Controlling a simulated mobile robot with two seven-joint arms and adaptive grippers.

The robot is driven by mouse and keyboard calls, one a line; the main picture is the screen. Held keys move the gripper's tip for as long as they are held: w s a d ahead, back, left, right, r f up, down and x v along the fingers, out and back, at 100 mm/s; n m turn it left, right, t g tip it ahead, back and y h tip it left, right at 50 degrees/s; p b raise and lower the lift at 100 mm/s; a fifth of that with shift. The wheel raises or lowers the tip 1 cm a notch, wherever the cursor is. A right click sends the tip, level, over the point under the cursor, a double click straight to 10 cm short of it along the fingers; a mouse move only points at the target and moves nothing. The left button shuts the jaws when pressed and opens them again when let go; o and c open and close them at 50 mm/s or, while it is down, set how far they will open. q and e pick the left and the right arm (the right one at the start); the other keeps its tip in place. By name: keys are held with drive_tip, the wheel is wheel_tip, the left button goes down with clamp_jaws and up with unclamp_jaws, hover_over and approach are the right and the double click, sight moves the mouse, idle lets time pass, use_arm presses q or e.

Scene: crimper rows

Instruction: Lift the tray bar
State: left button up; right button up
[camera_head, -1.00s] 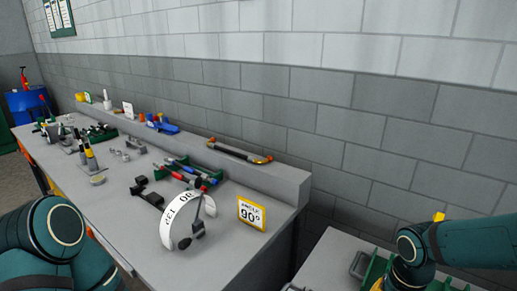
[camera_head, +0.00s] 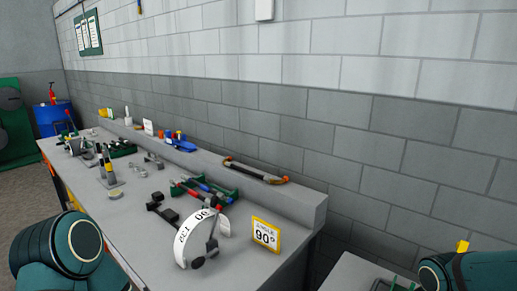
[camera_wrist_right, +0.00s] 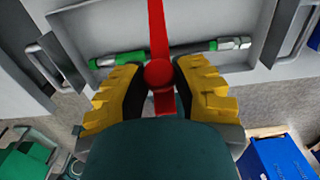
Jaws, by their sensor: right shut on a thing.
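A red bar (camera_wrist_right: 157,30) with a round red ball (camera_wrist_right: 158,73) on it runs between the fingers of my right gripper (camera_wrist_right: 159,75) in the right wrist view. The gripper is shut on it at the ball, with a dark pad on each side. Beyond the fingertips, a grey and green rod (camera_wrist_right: 130,58) lies crosswise over or in a grey tray (camera_wrist_right: 85,30). I cannot tell whether the rod touches the tray. The head view shows only part of my right arm at the lower right edge. My left gripper is out of view; only its arm shows at the lower left.
The long grey bench (camera_head: 140,215) holds a white angle dial (camera_head: 190,240), a yellow-framed 90° card (camera_head: 265,234) and several tools. A grey table (camera_head: 350,275) stands at lower right. A blue bin (camera_wrist_right: 282,158) stands on the floor below the tray.

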drive_tip(key=shift+w+d+r+p, duration=0.1)
drive_tip(key=shift+w+d+p, duration=0.4)
drive_tip(key=shift+w+d, duration=0.5)
drive_tip(key=shift+w+d+p, duration=0.5)
drive_tip(key=shift+w+d, duration=0.25)
drive_tip(key=shift+w, duration=0.35)
drive_tip(key=shift+c, duration=0.6)
drive_tip(key=shift+w+d+r+p, duration=0.1)
drive_tip(key=shift+w+d+p, duration=0.55)
drive_tip(key=shift+w+d, duration=0.4)
drive_tip(key=shift+w+d+p, duration=0.65)
drive_tip(key=shift+w+d, duration=0.15)
drive_tip(key=shift+w, duration=0.4)
drive_tip(key=o, duration=0.9)
drive_tip(key=shift+s, duration=0.1)
drive_tip(key=shift+r, duration=0.1)
